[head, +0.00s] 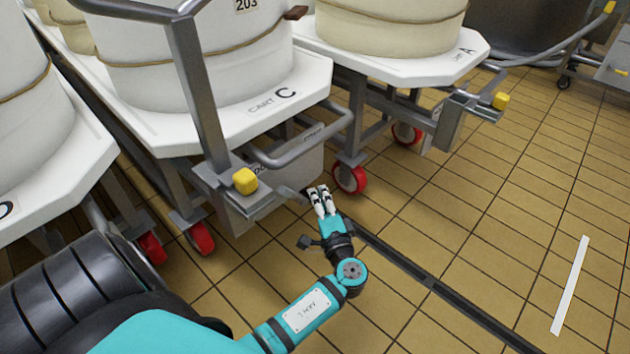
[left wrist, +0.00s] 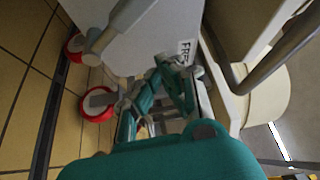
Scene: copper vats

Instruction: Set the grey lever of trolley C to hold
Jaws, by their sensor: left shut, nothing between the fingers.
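Trolley C (head: 285,95) has a white top lettered "CART C" and a grey metal box under its front edge. A short grey lever (head: 291,194) sticks out from this box, just left of my left gripper's (head: 320,200) fingertips. My left gripper is shut and empty, low beside the box. In the left wrist view the gripper (left wrist: 160,88) lies near the box face, by a label starting "FR". The grey lever (left wrist: 122,22) runs along the upper left there, apart from the fingers. Lettering under the handle bar is partly hidden. My right gripper is out of view.
A yellow-tipped pedal or knob (head: 245,181) sits left of the lever, below a grey handle post (head: 197,85). Red casters (head: 349,178) stand behind my gripper. Trolley A (head: 430,55) is at the back right.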

